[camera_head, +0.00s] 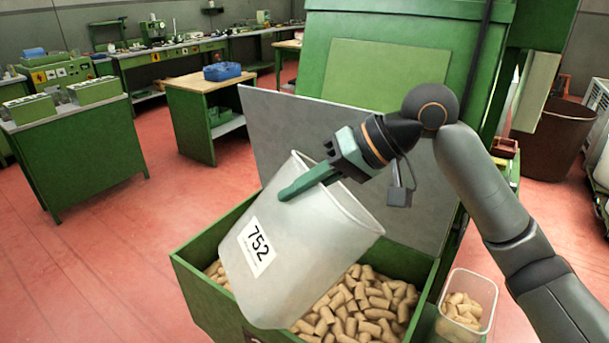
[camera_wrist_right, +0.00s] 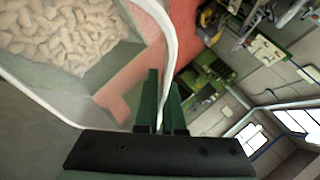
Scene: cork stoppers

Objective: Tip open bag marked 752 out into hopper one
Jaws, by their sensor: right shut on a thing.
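The bag marked 752 (camera_head: 292,262) is a pale translucent open container with a black-on-white label. It is tilted above the green hopper (camera_head: 203,297), its open end toward the upper right. My right gripper (camera_head: 308,180) is shut on its rim. The right wrist view shows the rim (camera_wrist_right: 171,40) between the fingers (camera_wrist_right: 165,100). Cork stoppers (camera_head: 373,303) lie in the hopper below and around the bag; no corks show inside the bag in the head view. A mark on the hopper's front is cut off, so its number is unreadable. My left gripper is out of view.
A grey panel (camera_head: 275,115) rises behind the hopper, before a tall green machine (camera_head: 400,35). A small clear tub (camera_head: 468,302) of corks stands at right. A brown bin (camera_head: 553,140) is farther back. Red floor (camera_head: 110,250) is clear at left, before green benches.

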